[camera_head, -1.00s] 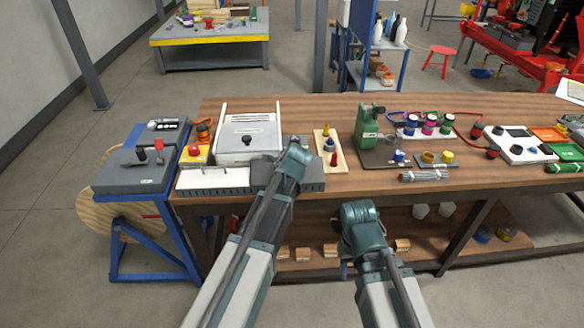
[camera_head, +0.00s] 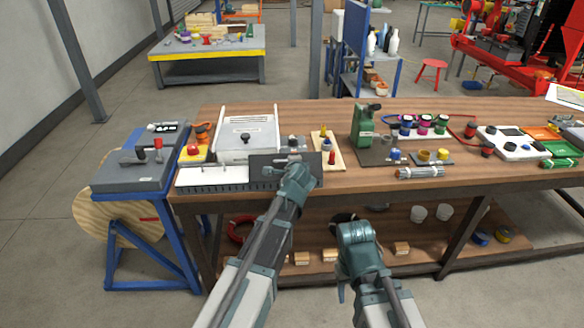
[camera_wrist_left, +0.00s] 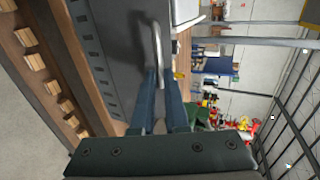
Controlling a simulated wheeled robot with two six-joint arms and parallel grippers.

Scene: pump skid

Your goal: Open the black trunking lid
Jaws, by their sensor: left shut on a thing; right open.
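The black trunking lid (camera_head: 262,178) is a dark panel on the slotted trunking at the bench's front edge, right of a white lid section. It also shows in the left wrist view (camera_wrist_left: 118,25), with a slotted wall beside it. My left gripper (camera_head: 292,163) is over the lid. Its fingers (camera_wrist_left: 160,80) are shut on the lid's pale bar handle (camera_wrist_left: 157,48). How far the lid is tilted is hard to tell. My right gripper (camera_head: 342,288) is low in front of the bench, away from the lid, mostly hidden behind its arm, open.
Behind the trunking stand a white box with a sloped lid (camera_head: 247,140) and a wooden board with small knobs (camera_head: 328,160). A grey unit with levers (camera_head: 132,170) stands on a blue frame at left. A green device (camera_head: 365,122) stands to the right.

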